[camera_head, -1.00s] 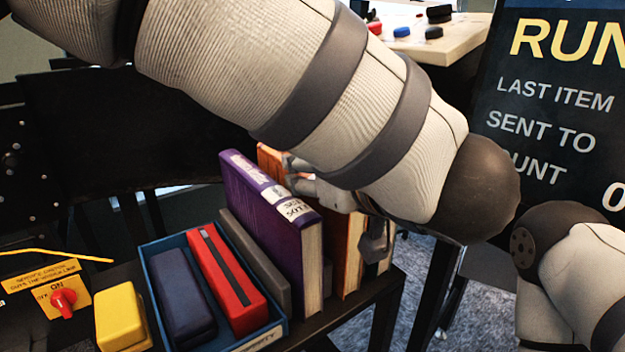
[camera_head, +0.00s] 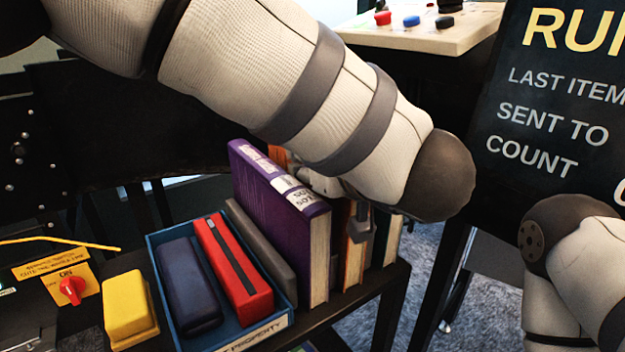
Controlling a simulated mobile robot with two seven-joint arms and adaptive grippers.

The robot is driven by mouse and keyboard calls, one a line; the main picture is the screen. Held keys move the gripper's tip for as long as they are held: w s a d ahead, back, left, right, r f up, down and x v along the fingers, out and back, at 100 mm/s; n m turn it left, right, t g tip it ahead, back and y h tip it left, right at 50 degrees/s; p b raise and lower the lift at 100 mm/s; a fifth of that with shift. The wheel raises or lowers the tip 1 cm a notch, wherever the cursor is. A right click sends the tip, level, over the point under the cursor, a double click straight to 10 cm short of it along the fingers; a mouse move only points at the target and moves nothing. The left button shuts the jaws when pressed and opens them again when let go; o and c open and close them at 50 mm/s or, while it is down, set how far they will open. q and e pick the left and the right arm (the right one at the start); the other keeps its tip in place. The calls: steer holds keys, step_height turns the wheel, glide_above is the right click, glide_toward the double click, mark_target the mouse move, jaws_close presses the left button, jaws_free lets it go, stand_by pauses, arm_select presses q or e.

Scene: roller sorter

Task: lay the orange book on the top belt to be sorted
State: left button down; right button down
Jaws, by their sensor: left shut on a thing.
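The orange book (camera_head: 350,262) stands upright on the black shelf, between the purple book and another book at its right. Its top is partly covered by my left arm and gripper. My left gripper (camera_head: 345,205) reaches down over it from above, shut on its upper part. One finger shows on the book's right side, and the other is partly hidden behind the purple book (camera_head: 275,215). My right arm shows at the lower right, but its gripper is out of view. I cannot make out the top belt clearly.
A blue tray (camera_head: 262,338) holds a dark blue case (camera_head: 187,290) and a red case (camera_head: 232,268). A grey book (camera_head: 258,245) stands beside the purple one. A yellow block (camera_head: 128,308) and a red switch (camera_head: 72,290) are at left. A screen (camera_head: 550,110) stands at right.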

arm_select(q)
step_height(320, 180, up, 10)
steer(key=shift+r, duration=0.15)
steer(key=shift+d, duration=0.1)
